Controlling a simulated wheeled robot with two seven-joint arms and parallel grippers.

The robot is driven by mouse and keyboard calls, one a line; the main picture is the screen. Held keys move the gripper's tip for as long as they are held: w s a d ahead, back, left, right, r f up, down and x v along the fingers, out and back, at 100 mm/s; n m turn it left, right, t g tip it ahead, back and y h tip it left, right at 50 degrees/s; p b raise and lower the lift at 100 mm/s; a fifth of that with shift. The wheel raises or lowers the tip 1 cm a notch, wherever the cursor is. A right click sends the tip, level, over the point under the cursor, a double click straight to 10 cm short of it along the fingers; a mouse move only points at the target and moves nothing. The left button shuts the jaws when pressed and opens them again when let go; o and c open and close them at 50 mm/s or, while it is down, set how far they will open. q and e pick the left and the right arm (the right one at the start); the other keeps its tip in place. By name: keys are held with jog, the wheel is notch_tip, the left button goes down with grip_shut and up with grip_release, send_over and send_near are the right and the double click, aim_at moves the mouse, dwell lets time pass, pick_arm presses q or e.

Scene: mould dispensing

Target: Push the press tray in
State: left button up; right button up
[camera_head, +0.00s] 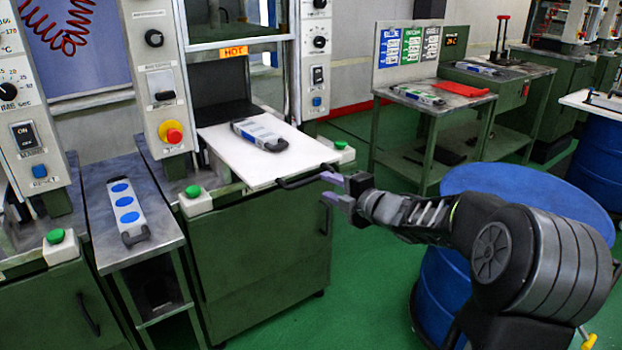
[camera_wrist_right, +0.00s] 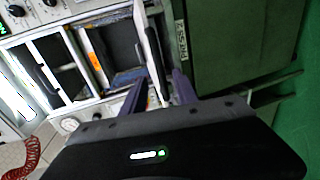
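The press tray (camera_head: 222,142) is a white plate drawn out of the middle press, with a black handle (camera_head: 297,181) along its front edge. A grey-and-blue mould (camera_head: 258,133) with a black grip lies on it. My right gripper (camera_head: 328,188) is open, its purple fingertips apart just in front of the handle's right end. In the right wrist view, the tray's white edge (camera_wrist_right: 148,45) shows beyond and between the parted fingers (camera_wrist_right: 158,95). Whether a finger touches the handle cannot be told. My left gripper is not in view.
The press opening (camera_head: 218,85) is behind the tray, under a HOT label (camera_head: 234,52). Green buttons (camera_head: 193,191) flank the tray. A mould with blue discs (camera_head: 126,207) lies on the left side table. A blue drum (camera_head: 440,290) stands near my right arm.

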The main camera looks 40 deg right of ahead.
aim_at(314, 180)
jog(key=shift+x, duration=3.95)
jog(key=shift+c, duration=0.5)
grip_shut()
